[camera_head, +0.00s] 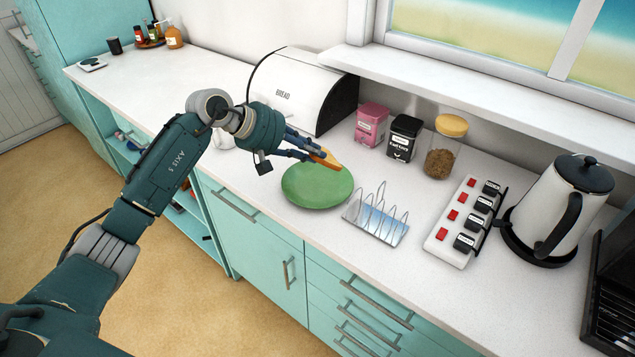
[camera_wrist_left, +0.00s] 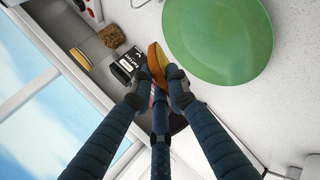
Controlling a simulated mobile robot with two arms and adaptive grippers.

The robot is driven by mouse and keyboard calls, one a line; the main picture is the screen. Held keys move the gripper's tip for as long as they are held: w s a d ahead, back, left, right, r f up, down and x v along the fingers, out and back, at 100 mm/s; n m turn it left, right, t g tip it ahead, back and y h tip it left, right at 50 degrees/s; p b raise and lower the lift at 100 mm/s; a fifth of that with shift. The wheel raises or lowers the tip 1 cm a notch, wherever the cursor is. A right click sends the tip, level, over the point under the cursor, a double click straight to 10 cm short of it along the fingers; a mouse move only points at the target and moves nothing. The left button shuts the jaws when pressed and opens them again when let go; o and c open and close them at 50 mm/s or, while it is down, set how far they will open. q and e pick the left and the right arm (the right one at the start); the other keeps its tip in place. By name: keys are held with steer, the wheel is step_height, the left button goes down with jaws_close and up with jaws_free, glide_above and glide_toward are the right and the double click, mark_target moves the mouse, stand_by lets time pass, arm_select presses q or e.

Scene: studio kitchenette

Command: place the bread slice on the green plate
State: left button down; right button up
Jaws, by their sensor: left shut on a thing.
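The bread slice (camera_head: 326,160) is orange-brown and held in my left gripper (camera_head: 312,154), near the far edge of the green plate. In the left wrist view the slice (camera_wrist_left: 156,62) sits between the fingertips of my left gripper (camera_wrist_left: 160,82), beside the plate's rim, and the fingers hide part of it. The green plate (camera_head: 316,188) is round, empty and flat on the white counter; it also shows in the left wrist view (camera_wrist_left: 220,38). My right gripper is not in view.
A wire toast rack (camera_head: 378,218) stands right of the plate. Behind are a bread bin (camera_head: 298,92), a pink tin (camera_head: 370,124), a black tin (camera_head: 404,138) and a glass jar (camera_head: 442,148). A power strip (camera_head: 464,222) and a kettle (camera_head: 556,208) stand farther right.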

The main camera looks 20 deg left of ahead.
arm_select(q)
step_height(320, 180, down, 5)
steer(key=b, duration=0.2)
steer(key=shift+f+b, duration=0.15)
steer(key=shift+b, duration=0.15)
steer(key=shift+f+b, duration=0.5)
steer(key=shift+b, duration=0.05)
steer(key=c, duration=1.8)
jaws_free()
steer(key=shift+c, duration=0.2)
steer(key=v, duration=0.8)
